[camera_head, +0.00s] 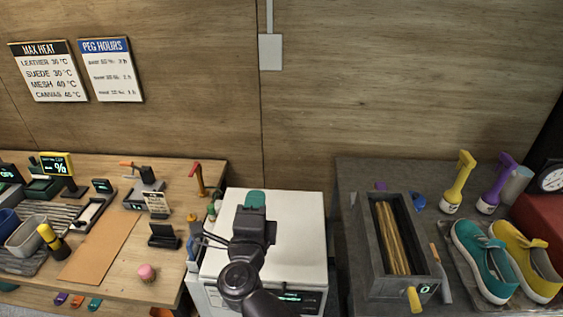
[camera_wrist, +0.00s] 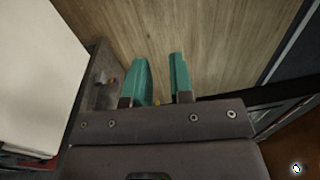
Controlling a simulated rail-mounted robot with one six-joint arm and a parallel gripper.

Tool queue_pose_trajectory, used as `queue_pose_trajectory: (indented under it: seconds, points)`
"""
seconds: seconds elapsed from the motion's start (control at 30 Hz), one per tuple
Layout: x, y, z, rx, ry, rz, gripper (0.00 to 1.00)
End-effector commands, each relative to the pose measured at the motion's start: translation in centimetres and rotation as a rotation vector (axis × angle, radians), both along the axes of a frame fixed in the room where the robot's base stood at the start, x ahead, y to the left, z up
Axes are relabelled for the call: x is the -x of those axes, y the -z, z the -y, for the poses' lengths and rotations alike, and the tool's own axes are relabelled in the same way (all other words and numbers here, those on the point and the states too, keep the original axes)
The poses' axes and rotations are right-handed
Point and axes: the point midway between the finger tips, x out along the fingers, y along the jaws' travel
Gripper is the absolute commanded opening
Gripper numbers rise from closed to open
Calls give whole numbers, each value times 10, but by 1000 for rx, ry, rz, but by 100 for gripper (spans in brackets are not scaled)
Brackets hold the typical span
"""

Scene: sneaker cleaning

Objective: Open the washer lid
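The white washer (camera_head: 306,262) stands between the two benches, and its flat top lid (camera_head: 300,225) looks closed. My gripper (camera_head: 256,198) is over the rear part of the lid, and my dark arm hides the middle of the washer. In the wrist view the two green fingers of my gripper (camera_wrist: 159,62) stand apart with nothing between them. A pale flat surface, likely the washer top (camera_wrist: 35,75), fills the left of that view. I cannot tell whether the fingers touch the lid.
The wooden bench (camera_head: 105,250) on the left holds signs, cups and small tools. The grey bench (camera_head: 352,180) on the right holds a long grey box (camera_head: 366,250), spray bottles and teal and yellow sneakers (camera_head: 480,258). A wooden wall stands close behind the washer.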

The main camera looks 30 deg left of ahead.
Motion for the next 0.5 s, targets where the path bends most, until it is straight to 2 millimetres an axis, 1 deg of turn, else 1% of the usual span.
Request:
queue_pose_trajectory:
  seconds: [0.07, 0.17, 0.27, 0.4, 0.5]
  points:
    - [-1, 0, -1, 2, 1, 2, 22]
    - [-9, -2, -5, 2, 2, 3, 22]
    - [-26, -4, -14, 1, 4, 4, 22]
    - [-58, -8, -29, 0, 5, 4, 22]
    - [-78, -10, -38, 0, 4, 3, 22]
